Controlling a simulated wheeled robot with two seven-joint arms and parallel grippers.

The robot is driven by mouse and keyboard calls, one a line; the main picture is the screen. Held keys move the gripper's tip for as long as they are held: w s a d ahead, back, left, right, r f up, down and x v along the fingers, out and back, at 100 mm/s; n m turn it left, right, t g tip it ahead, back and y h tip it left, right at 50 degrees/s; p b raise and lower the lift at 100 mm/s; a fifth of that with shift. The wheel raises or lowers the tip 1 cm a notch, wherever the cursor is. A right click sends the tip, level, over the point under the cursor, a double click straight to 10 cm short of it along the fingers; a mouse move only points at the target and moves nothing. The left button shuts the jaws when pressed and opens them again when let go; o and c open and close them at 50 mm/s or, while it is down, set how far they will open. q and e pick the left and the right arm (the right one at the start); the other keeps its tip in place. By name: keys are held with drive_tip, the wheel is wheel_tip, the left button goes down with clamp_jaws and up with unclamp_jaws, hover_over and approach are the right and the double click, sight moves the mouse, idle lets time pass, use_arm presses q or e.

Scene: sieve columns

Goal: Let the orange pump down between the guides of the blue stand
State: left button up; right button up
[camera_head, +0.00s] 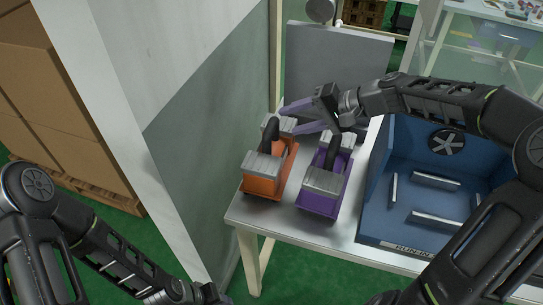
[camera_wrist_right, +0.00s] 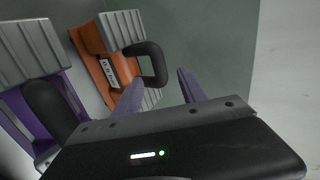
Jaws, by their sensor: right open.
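The orange pump (camera_head: 262,188) stands upright on the left of the table, with grey ribbed blocks and a black handle (camera_head: 271,129). My right gripper (camera_head: 289,119) is open, its pale purple fingers pointing left near that handle. In the right wrist view the handle of the orange pump (camera_wrist_right: 92,52) appears just beyond and between the fingertips (camera_wrist_right: 160,77), with nothing held. The blue stand (camera_head: 382,165) is at the right of the table, its pale guides (camera_head: 437,181) empty. My left gripper (camera_head: 185,294) is at the bottom edge, partly cut off; its jaws are unclear.
A purple pump (camera_head: 318,206) stands just right of the orange one, under my right wrist; it also shows in the right wrist view (camera_wrist_right: 73,92). A grey wall panel (camera_head: 205,120) rises left of the table. Bare table (camera_head: 275,215) shows at the front.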

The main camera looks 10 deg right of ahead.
sight(275, 125)
drive_tip(key=shift+x, duration=1.35)
drive_tip(key=shift+w+a+f+p, duration=0.1)
drive_tip(key=shift+a+p, duration=0.05)
drive_tip(key=shift+p, duration=0.15)
drive_tip(key=p+x, duration=0.1)
drive_tip(key=x, duration=0.3)
drive_tip(key=shift+w+a, duration=0.1)
drive_tip(key=shift+w, duration=0.05)
drive_tip(key=shift+w+a+f, duration=0.1)
drive_tip(key=shift+a+f, duration=0.05)
drive_tip(key=shift+f, duration=0.1)
clamp_jaws()
